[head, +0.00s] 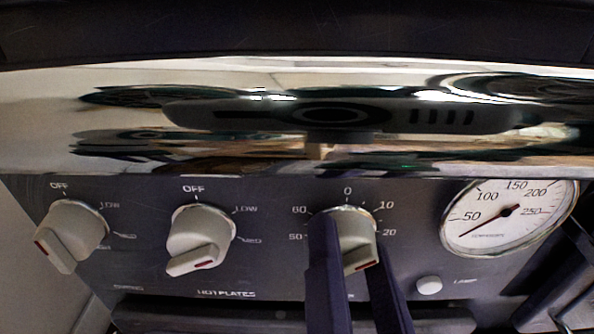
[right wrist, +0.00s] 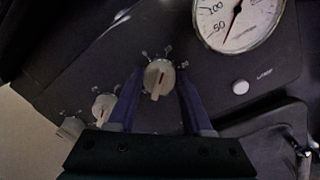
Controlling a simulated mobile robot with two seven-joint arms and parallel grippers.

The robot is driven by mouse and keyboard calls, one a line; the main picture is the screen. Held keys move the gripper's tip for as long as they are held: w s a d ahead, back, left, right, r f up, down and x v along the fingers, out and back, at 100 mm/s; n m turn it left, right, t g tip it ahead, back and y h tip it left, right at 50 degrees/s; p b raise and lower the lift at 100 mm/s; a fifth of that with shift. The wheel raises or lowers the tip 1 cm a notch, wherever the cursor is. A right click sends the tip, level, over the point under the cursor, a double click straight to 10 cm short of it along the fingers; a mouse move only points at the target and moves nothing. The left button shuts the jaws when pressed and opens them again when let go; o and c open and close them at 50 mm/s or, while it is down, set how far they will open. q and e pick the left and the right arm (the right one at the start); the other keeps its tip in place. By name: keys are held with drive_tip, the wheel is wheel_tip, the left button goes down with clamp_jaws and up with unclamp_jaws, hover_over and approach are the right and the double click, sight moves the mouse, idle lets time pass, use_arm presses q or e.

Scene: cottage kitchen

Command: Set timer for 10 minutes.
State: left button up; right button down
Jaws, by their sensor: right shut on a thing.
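The timer knob (head: 357,232) is a pale round knob with a raised grip, on the dark stove panel. Its scale shows 0 at the top, 10 and 20 on the right, 50 and 60 on the left; the lower part is hidden. A red mark shows on the grip's near, lower end; which number it points to I cannot tell. My right gripper (head: 347,246) has one dark finger on each side of the knob and is shut on it. In the right wrist view the knob (right wrist: 158,77) sits between the fingertips. My left gripper is not in view.
Two hot-plate knobs (head: 72,232) (head: 200,238) stand to the left, marked OFF, LOW and MED. A temperature gauge (head: 510,216) and a small round lamp button (head: 428,285) are on the right. A shiny metal rail (head: 250,150) runs across above the panel.

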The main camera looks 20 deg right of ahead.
drive_tip(key=shift+c, duration=1.6)
unclamp_jaws()
drive_tip(key=v, duration=1)
drive_tip(key=shift+p, duration=0.3)
